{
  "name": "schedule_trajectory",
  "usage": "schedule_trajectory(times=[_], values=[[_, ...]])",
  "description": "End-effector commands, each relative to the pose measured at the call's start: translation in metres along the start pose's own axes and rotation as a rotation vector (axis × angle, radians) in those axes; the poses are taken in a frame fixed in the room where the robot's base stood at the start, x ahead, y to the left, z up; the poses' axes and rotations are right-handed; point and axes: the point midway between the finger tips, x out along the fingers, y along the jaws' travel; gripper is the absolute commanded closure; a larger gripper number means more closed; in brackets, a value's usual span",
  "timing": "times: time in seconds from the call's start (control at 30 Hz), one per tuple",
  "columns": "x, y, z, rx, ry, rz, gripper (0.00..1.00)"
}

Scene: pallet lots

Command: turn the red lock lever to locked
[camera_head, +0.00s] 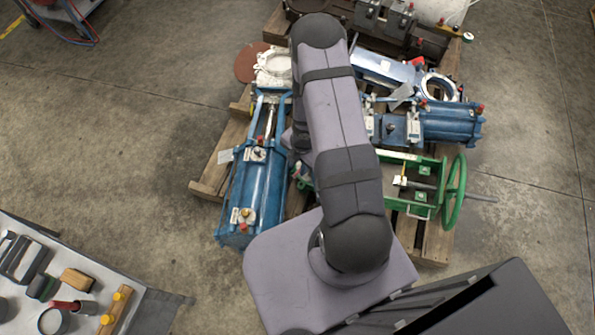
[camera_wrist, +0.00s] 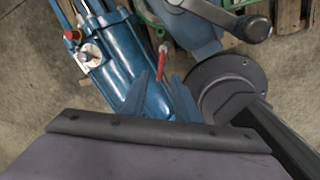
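In the head view my own arm hides the gripper and most of this spot.
The blue cylinder (camera_head: 258,190) lies on a wooden pallet (camera_head: 209,187) among other machine parts. A green frame with a handwheel (camera_head: 455,192) is at right. A tool table (camera_head: 150,308) stands at lower left. Open concrete floor lies left of the pallet.

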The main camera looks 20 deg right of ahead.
Motion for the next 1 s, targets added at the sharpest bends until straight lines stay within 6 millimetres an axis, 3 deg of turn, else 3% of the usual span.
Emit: schedule_trajectory(times=[0.03, 0.3, 0.7, 0.83, 1.0], values=[[0.012, -0.001, 0.000, -0.001, 0.000, -0.001, 0.72], [0.035, 0.000, 0.000, 0.000, 0.000, 0.000, 0.72], [0.039, 0.000, 0.000, 0.001, 0.000, 0.000, 0.72], [0.039, 0.000, 0.000, 0.001, 0.000, 0.000, 1.00], [0.039, 0.000, 0.000, 0.001, 0.000, 0.000, 1.00]])
